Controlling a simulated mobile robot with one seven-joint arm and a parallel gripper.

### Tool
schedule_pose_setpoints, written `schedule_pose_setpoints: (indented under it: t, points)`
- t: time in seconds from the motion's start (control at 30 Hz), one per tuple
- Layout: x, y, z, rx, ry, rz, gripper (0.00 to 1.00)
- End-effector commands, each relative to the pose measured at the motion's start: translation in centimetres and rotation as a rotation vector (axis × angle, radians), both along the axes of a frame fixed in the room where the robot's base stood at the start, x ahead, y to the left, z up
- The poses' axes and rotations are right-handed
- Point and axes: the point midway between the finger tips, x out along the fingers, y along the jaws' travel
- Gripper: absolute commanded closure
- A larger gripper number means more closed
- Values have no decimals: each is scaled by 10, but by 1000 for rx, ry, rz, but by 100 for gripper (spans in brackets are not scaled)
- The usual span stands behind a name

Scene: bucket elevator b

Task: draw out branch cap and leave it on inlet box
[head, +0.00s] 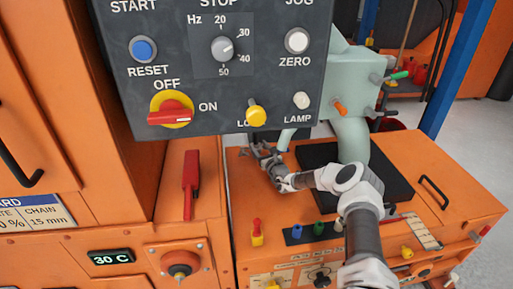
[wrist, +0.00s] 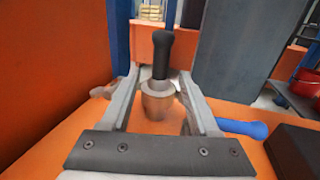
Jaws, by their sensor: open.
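In the wrist view a black-handled piece (wrist: 161,55) sits upright with its lower end in a coppery round stub (wrist: 158,104) on an orange surface; I take it for the branch cap. My gripper (wrist: 160,82) is open, with one finger on each side of this piece. I cannot tell whether either finger touches it. In the head view my gripper (head: 262,153) is at the back left of the orange box (head: 440,172), probably the inlet box. The cap is not clear there, close below the control panel (head: 215,65).
The control panel overhangs the area near my gripper. A dark plate (head: 393,178) and a pale green pipe (head: 352,137) occupy the box top. Small coloured knobs (head: 319,228) line its front. A blue handle (wrist: 243,128) lies right of my gripper. Bare orange top shows at right.

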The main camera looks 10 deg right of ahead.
Motion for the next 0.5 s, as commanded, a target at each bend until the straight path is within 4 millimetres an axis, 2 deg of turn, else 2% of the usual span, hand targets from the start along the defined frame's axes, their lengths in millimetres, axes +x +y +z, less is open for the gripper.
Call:
schedule_pose_setpoints:
  t: [0.2, 0.5]
  points:
    - [23, 7, -2, -2, -3, 1, 38]
    - [31, 9, 0, 0, 0, 1, 38]
